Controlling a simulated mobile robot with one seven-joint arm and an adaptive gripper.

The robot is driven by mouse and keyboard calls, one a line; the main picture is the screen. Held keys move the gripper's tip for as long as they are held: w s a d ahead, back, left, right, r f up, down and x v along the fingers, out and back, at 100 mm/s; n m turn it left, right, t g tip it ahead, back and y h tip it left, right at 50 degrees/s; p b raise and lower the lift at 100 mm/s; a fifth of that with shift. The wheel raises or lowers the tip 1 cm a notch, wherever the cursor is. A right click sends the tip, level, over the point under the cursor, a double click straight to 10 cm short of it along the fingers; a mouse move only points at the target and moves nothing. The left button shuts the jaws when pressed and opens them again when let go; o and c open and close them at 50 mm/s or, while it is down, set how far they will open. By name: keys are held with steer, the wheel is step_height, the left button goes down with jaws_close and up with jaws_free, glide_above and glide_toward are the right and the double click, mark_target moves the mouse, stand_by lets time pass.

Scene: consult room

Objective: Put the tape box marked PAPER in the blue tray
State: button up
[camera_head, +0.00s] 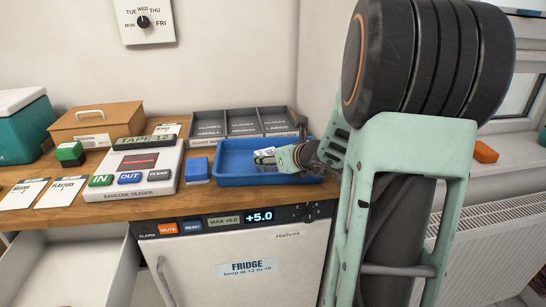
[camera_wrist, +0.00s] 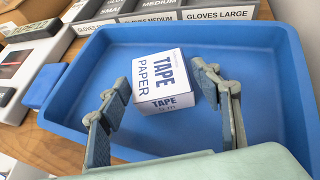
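The white tape box marked TAPE PAPER (camera_wrist: 160,78) rests inside the blue tray (camera_wrist: 283,45), slightly turned. In the head view the box (camera_head: 264,153) shows only in part beside my gripper, in the same blue tray (camera_head: 235,181). My gripper (camera_wrist: 172,92) is over the tray with its fingers spread, one on each side of the box. The right finger stands apart from the box; the left fingertip is close to its left edge, and I cannot tell if it touches. In the head view my gripper (camera_head: 281,158) reaches in from the right.
Grey glove bins (camera_head: 243,122) stand behind the tray. A blue block (camera_head: 197,170) and a barcode reader (camera_head: 135,172) are left of it. A wooden box (camera_head: 95,124) stands farther left. Below are a fridge (camera_head: 245,268) and an open white drawer (camera_head: 70,262).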

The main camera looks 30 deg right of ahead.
steer(key=shift+o, duration=0.7)
steer(key=shift+r, duration=0.2)
steer(key=shift+s+r+p, duration=0.2)
steer(key=shift+s+p, duration=0.05)
steer(key=shift+p, duration=0.1)
steer(key=p+v, duration=0.2)
steer(key=v, duration=0.9)
steer(key=shift+s, duration=0.25)
